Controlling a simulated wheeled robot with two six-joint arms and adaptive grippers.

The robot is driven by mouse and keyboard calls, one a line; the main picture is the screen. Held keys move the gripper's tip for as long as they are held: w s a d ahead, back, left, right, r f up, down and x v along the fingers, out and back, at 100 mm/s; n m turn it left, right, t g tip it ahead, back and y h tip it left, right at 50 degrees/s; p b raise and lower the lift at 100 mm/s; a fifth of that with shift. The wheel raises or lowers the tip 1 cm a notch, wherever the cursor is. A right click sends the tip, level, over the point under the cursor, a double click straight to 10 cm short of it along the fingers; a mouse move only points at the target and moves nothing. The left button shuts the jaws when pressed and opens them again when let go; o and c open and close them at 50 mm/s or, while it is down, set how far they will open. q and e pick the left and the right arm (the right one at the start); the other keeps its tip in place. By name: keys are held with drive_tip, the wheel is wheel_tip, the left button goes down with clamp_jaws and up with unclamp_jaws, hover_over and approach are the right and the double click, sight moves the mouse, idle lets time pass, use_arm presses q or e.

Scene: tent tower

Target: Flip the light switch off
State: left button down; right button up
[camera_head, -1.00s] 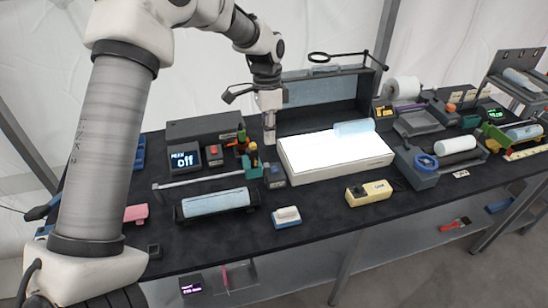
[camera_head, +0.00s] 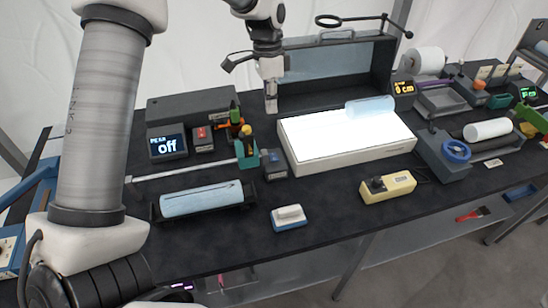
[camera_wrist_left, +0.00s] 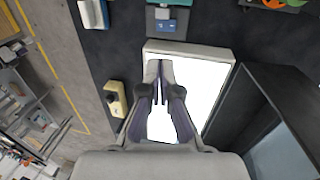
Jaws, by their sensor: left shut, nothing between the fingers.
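A white light panel (camera_head: 345,138) glows on the dark table and also shows in the left wrist view (camera_wrist_left: 182,110). A small grey box with a blue face (camera_head: 274,164) stands beside its left edge, and it shows in the wrist view (camera_wrist_left: 167,22). A box with a red switch (camera_head: 203,138) stands farther left, beside a display reading "off" (camera_head: 167,145). I cannot tell which box is the light switch. My left gripper (camera_head: 271,104) is shut and empty, above the panel's back left corner. In the wrist view its fingers (camera_wrist_left: 160,70) overlap the panel. My right gripper is out of view.
A yellow box with a black knob (camera_head: 388,187) lies in front of the panel. A blue-based white block (camera_head: 289,217) and a light-blue roll (camera_head: 202,198) lie nearer the front edge. A dark open case (camera_head: 335,88) stands behind. Bare tabletop lies between the front items.

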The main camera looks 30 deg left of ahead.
use_arm(q)
drive_tip(key=p, duration=0.4)
approach(274, 158)
drive_tip(key=f, duration=0.4)
drive_tip(key=d+f, duration=0.1)
drive_tip(key=f, duration=0.1)
drive_tip(key=shift+s+f, duration=0.15)
drive_tip(key=shift+s, duration=0.25)
drive_tip(key=shift+d+f, duration=0.1)
drive_tip(key=shift+f, duration=0.25)
drive_tip(key=shift+f, duration=0.15)
